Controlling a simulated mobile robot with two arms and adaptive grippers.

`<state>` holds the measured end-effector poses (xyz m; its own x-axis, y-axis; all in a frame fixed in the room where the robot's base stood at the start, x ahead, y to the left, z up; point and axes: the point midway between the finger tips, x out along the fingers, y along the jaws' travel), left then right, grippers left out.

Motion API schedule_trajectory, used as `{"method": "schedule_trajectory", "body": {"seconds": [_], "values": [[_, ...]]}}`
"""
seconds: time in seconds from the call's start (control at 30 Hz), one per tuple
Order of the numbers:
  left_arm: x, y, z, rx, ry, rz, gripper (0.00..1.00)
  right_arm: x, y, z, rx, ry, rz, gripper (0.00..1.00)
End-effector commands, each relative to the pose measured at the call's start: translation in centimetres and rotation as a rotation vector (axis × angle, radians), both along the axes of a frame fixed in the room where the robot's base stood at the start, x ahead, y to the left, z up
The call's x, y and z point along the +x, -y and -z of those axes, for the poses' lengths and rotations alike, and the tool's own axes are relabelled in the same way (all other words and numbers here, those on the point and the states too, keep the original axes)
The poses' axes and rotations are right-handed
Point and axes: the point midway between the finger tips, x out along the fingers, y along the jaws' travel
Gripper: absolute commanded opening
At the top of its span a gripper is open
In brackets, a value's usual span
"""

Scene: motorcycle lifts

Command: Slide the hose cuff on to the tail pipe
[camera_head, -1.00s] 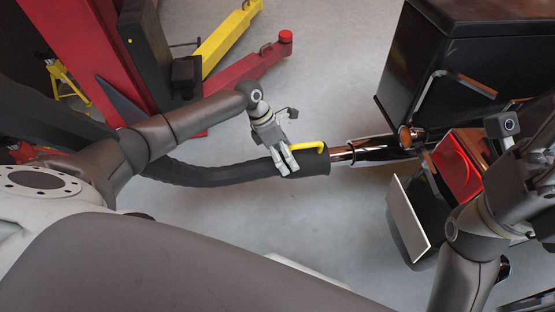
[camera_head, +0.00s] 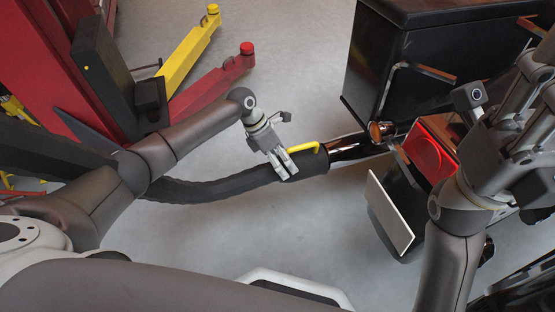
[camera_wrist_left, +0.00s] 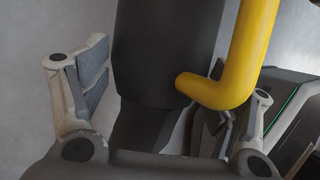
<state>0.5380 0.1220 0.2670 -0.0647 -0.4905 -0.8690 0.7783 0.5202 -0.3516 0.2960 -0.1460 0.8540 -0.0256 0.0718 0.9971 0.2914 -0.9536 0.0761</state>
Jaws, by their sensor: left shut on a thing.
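The hose cuff (camera_head: 313,163) is the thick dark end of a black hose (camera_head: 215,189), with a bent yellow handle (camera_head: 306,148) on it. The left wrist view shows the dark cuff (camera_wrist_left: 165,50) between my left fingers (camera_wrist_left: 170,100), with the yellow handle (camera_wrist_left: 240,60) close up. The shiny tail pipe (camera_head: 350,147) is in line with the cuff. The cuff's mouth meets the pipe and hides its end; how deep it sits I cannot tell. My right gripper (camera_head: 530,85) is at the right edge, fingers unclear.
The motorcycle's black case (camera_head: 405,50), orange lamp (camera_head: 376,130), red light (camera_head: 428,150) and pale plate (camera_head: 390,212) stand around the pipe, close to my right arm. A red lift with yellow (camera_head: 190,47) and red (camera_head: 213,82) arms is at upper left. Grey floor is open between.

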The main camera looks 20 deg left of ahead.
Motion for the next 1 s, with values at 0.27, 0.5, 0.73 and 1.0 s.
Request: {"method": "schedule_trajectory", "body": {"seconds": [0.27, 0.5, 0.73, 1.0], "values": [[0.17, 0.21, -0.08, -0.002, 0.002, 0.000, 0.43, 0.04, 0.01, 0.10, 0.000, -0.004, 0.000, 0.40], [0.15, 0.19, -0.06, -0.002, 0.002, 0.000, 1.00, 0.04, 0.00, 0.09, 0.000, -0.004, 0.000, 0.40], [0.10, 0.15, 0.00, -0.001, 0.001, 0.000, 1.00, 0.03, 0.00, 0.09, 0.000, -0.003, -0.001, 0.40], [0.16, -0.44, -0.81, 0.001, 0.000, -0.001, 1.00, 0.06, 0.01, 0.08, 0.000, -0.004, 0.000, 0.40]]}}
